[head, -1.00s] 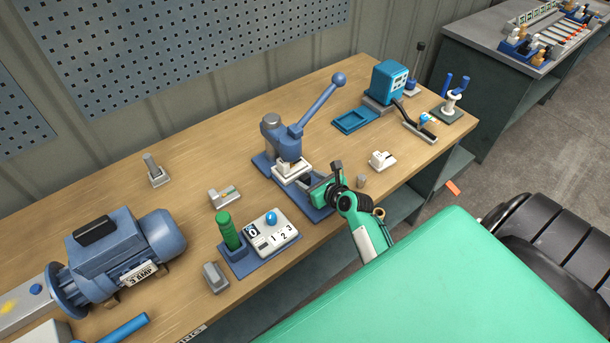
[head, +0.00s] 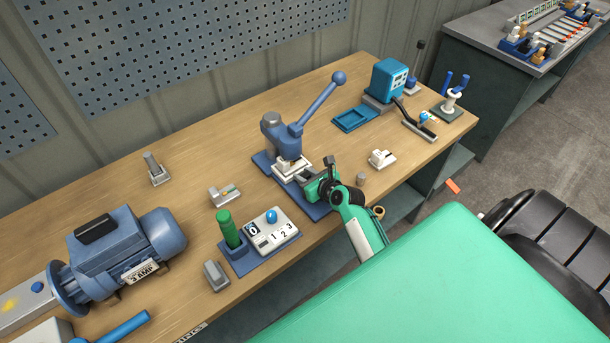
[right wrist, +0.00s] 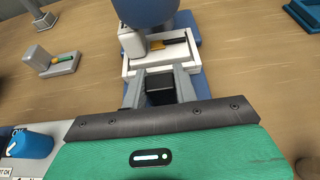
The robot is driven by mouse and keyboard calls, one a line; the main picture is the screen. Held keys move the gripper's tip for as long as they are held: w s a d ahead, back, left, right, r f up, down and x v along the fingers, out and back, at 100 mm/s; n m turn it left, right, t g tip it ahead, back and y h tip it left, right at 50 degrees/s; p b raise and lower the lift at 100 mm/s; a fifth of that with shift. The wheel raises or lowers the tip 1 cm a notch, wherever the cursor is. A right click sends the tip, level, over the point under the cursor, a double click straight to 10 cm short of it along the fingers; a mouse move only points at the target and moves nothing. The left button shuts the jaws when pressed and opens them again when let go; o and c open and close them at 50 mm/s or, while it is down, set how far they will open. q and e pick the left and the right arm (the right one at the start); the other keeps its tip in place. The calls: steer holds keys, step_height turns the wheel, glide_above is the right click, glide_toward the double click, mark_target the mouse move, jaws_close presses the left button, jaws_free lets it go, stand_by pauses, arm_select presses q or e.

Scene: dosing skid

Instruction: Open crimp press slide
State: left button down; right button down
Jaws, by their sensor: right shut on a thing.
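The crimp press (head: 284,140) is blue with a long raised lever ending in a ball knob, on a blue base plate. Its white slide (head: 291,171) sits low at the front under the press head. In the right wrist view the slide (right wrist: 131,66) is a white frame with a yellow and black piece inside. My right gripper (head: 308,181) is at the front of the slide. It is shut on the slide's black handle (right wrist: 160,91), which lies between the grey fingers in the right wrist view. The fingers partly hide the handle. My left gripper is out of view.
A control box (head: 273,231) with a blue button and a green upright handle (head: 228,229) stand left of my right arm. A small white block (head: 382,158) sits to the right. A blue motor (head: 125,250) fills the left of the bench.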

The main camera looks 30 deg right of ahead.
mark_target(325, 204)
steer(key=s+p, duration=0.1)
steer(key=s, duration=0.5)
steer(key=s+p, duration=0.1)
steer(key=s, duration=0.2)
steer(key=shift+s+d+p, duration=0.3)
steer(key=shift+d, duration=0.05)
steer(key=c, duration=1.1)
jaws_free()
steer(key=shift+b+v, duration=1.45)
steer(key=shift+v, duration=5.4)
